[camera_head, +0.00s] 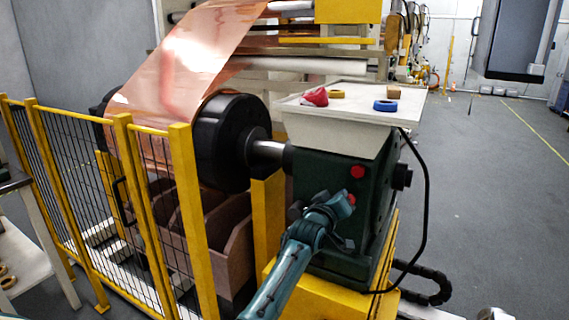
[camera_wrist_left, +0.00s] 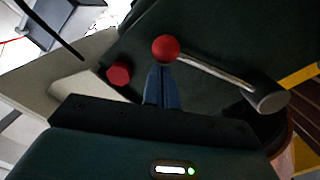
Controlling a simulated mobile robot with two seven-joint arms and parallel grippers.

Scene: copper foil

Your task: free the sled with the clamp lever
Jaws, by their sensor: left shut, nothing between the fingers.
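The clamp lever is a bright metal rod (camera_wrist_left: 215,72) with a red ball knob (camera_wrist_left: 166,48) at one end and a grey hub (camera_wrist_left: 268,97) at the other. It sits on the dark green housing (camera_head: 325,180), which stands on a yellow base (camera_head: 310,300). In the head view, the ball (camera_head: 350,198) shows just past my left wrist; the rod is hidden there. My left gripper (camera_wrist_left: 162,72) is shut and empty, its fingertips right at the knob; I cannot tell whether they touch. I cannot tell which part is the sled.
A red hexagonal knob (camera_wrist_left: 119,74) sits beside the lever. A white tray (camera_head: 340,108) with tape rolls and a red cloth tops the housing. A black cable (camera_head: 427,200) hangs at right. Yellow mesh fencing (camera_head: 90,200) stands left, near the copper foil roll (camera_head: 185,65). Floor at right is clear.

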